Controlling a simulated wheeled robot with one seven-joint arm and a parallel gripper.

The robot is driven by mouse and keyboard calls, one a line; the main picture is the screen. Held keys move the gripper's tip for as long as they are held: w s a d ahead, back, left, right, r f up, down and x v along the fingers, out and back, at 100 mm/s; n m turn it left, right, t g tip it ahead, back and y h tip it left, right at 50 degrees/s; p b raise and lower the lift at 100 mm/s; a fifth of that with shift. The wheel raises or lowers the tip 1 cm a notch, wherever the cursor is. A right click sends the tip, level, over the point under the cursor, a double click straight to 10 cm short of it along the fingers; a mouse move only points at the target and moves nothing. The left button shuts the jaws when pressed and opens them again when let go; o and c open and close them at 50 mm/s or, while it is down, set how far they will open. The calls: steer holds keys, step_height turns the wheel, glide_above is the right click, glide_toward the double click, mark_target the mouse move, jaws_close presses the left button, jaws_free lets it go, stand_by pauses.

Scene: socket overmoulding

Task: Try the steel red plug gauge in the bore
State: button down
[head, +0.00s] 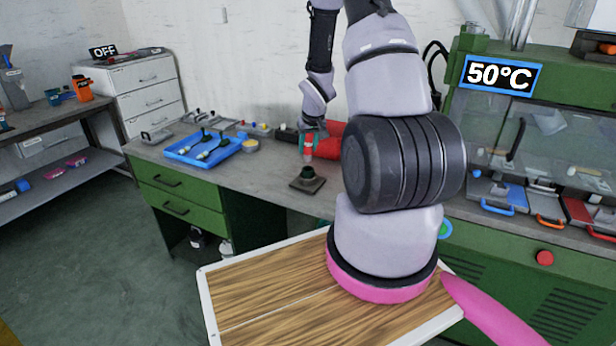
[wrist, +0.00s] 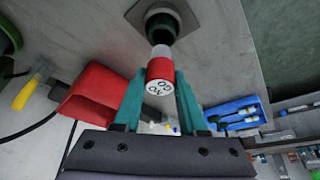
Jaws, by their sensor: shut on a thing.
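The red plug gauge (wrist: 161,70) is between the teal fingers of my gripper (wrist: 160,82). Its pale steel end points toward the bore, and its white end face with dark digits faces the wrist camera. In the head view the gauge (head: 308,146) hangs upright below my gripper (head: 310,132). The dark socket part (head: 307,173) with the bore stands on a square base on the bench. It also shows at the top of the wrist view (wrist: 176,13). The gauge tip looks just above the bore mouth; I cannot tell whether it touches the rim.
A blue tray (head: 203,148) with dark-handled tools lies left on the grey bench (head: 262,178). A red object (head: 330,148) lies close behind the gauge. Coloured-handled moulds (head: 497,198) stand at right below the 50°C press. Bench around the socket base is clear.

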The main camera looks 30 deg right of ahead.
steer(key=shift+r, duration=1.4)
